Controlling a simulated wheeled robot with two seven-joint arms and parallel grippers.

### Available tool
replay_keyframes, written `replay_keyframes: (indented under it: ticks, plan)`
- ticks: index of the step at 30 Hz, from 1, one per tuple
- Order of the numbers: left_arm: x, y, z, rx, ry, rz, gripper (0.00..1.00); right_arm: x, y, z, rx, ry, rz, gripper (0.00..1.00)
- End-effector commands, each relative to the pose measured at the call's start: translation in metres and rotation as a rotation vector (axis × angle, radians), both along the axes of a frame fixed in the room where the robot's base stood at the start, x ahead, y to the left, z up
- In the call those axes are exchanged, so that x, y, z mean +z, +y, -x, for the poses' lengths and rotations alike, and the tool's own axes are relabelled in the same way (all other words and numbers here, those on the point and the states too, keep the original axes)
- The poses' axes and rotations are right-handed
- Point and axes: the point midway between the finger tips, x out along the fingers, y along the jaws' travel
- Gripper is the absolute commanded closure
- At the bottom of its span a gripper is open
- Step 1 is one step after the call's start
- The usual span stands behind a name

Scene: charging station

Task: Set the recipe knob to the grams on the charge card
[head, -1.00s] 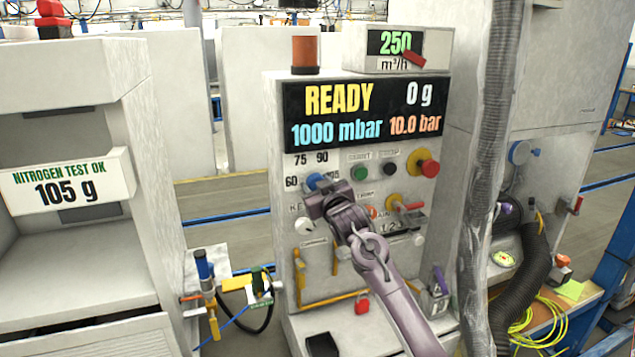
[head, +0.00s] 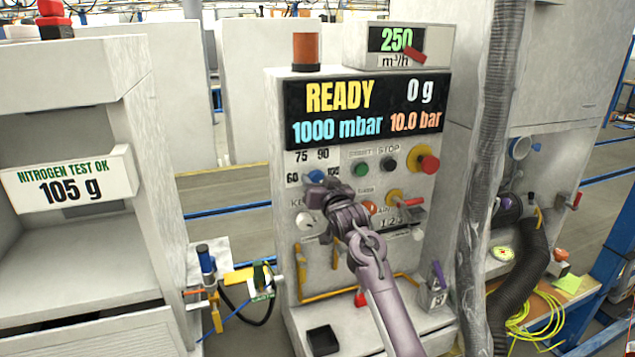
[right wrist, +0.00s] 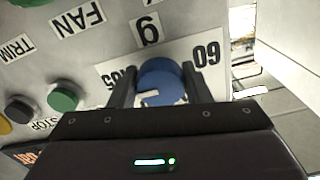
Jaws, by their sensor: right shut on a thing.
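The charge card (head: 72,188) at the left reads "NITROGEN TEST OK 105 g". The blue recipe knob (head: 315,176) is on the machine's front panel, with labels 60, 75 and 90 visible around it. My right gripper (head: 318,188) is shut on the knob and partly covers it and the labels on its right. In the right wrist view the knob (right wrist: 161,76) sits between both fingers (right wrist: 160,84). Its white mark lies toward the lower left, on the side of a partly hidden 105 label (right wrist: 118,78); 60 is on the right. My left gripper is out of view.
The display (head: 362,110) reads READY, 0 g, 1000 mbar, 10.0 bar. Right of the knob are a green button (head: 360,169), a black button (head: 388,164) and a red emergency button (head: 428,163). A white key knob (head: 305,220) sits just below. A grey hose (head: 480,180) hangs at right.

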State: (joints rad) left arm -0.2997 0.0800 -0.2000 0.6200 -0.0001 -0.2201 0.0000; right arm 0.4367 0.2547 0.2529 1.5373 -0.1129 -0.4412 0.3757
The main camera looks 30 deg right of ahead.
Motion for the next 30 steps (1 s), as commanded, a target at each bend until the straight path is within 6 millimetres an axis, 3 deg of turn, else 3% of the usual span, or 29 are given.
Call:
replay_keyframes:
  ticks: [8,9,13,23,30]
  plan:
    - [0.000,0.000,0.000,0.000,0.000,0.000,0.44,-0.002,0.000,0.000,0.001,0.003,-0.003,0.79]
    - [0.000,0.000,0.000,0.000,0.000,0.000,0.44,-0.002,0.000,0.000,0.001,0.003,-0.003,0.51]
    - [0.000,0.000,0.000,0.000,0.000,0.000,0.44,-0.001,0.000,0.000,0.001,0.003,-0.002,0.35]
    - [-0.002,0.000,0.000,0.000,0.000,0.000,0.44,-0.002,0.001,0.003,0.000,0.001,0.000,0.35]
    - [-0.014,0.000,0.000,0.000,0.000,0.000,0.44,-0.005,0.008,0.032,0.000,0.001,0.001,0.35]
